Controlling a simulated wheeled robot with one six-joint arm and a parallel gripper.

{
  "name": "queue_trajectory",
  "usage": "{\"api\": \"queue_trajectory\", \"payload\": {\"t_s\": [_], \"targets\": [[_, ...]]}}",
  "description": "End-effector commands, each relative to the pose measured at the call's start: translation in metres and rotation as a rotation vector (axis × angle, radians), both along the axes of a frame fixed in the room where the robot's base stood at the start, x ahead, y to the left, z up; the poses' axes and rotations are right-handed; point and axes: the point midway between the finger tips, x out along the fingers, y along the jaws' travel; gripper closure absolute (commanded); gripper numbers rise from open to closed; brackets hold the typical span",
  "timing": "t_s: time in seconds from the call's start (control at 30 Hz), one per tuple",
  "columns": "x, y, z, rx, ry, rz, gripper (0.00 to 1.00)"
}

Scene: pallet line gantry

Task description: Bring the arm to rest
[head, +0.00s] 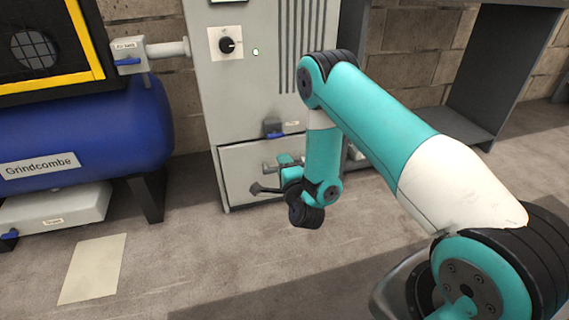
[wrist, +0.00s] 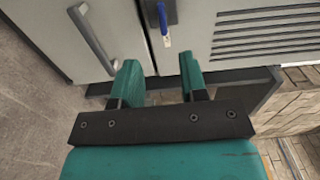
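My teal and white arm (head: 385,125) reaches out from the lower right in the head view, bends at a raised elbow and hangs down in front of a grey cabinet (head: 255,85). My gripper (head: 275,178) is near the cabinet's lower door and partly hidden by my own wrist. In the wrist view my gripper (wrist: 159,80) shows two teal fingers apart with nothing between them. The grey cabinet front lies beyond the fingertips, with a bar handle (wrist: 92,40) at upper left and a blue lever (wrist: 164,26) above the gap. Whether the gripper touches the cabinet is unclear.
A blue tank (head: 85,130) stands at the left with a white tray (head: 55,208) under it. A pale sheet (head: 93,268) lies on the floor. A dark grey bench frame (head: 500,75) stands at the right. The floor left of my arm is mostly clear.

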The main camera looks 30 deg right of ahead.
Motion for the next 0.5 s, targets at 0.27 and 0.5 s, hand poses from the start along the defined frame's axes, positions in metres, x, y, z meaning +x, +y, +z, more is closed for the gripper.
{"api": "queue_trajectory", "payload": {"t_s": [0.27, 0.5], "targets": [[-0.0005, -0.0045, 0.0002, 0.0, 0.0, -0.007, 0.6], [0.005, 0.0035, 0.0095, -0.01, 0.015, 0.024, 0.6]]}}
